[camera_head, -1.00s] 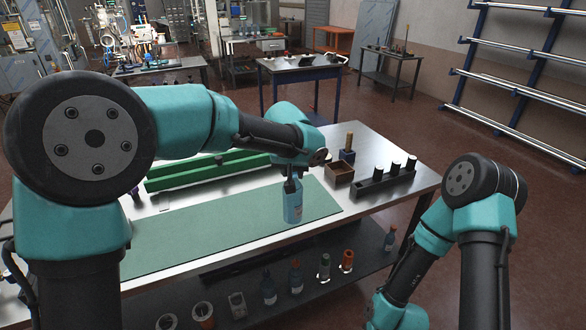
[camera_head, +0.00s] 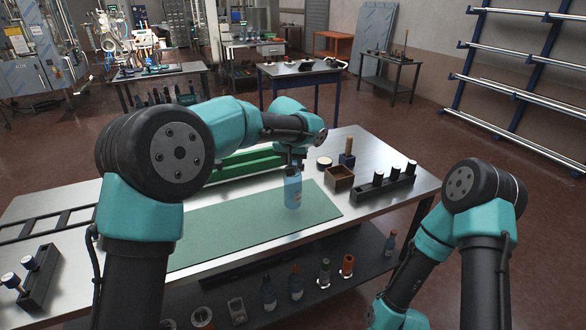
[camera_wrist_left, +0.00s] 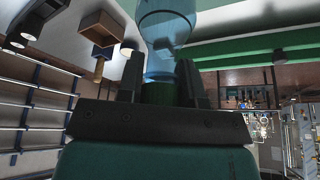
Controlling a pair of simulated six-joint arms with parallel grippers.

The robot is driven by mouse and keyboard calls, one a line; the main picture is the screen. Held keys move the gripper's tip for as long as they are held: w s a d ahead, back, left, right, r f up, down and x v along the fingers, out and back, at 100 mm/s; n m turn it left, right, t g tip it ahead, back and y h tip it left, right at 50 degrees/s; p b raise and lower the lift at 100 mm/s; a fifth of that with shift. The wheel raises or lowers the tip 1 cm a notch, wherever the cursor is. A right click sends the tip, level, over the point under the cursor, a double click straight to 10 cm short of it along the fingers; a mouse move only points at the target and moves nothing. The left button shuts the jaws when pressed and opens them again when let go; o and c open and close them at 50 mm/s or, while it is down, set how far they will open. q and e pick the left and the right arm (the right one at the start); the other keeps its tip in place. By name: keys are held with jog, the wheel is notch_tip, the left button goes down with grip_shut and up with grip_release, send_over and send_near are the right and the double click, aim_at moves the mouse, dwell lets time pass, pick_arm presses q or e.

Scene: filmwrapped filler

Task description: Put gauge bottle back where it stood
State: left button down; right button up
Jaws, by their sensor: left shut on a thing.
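The gauge bottle (camera_head: 292,190) is light blue and see-through, with a small label low on its side. My left gripper (camera_head: 293,164) is shut on its neck from above and holds it upright over the right part of the green mat (camera_head: 240,222). I cannot tell whether its base touches the mat. In the left wrist view the bottle's body (camera_wrist_left: 167,22) sticks out beyond my left gripper (camera_wrist_left: 163,78), whose fingers stand on both sides of the dark neck. My right arm shows at the right, but its gripper is out of view.
Several bottles and parts, including an orange cylinder (camera_head: 347,264), stand on the lower shelf (camera_head: 320,287).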

pick_arm(q)
jog(key=shift+w+f, duration=0.2)
jog(key=shift+f, duration=1.7)
jog(key=c, duration=0.8)
grip_release()
jog(key=v, duration=1.2)
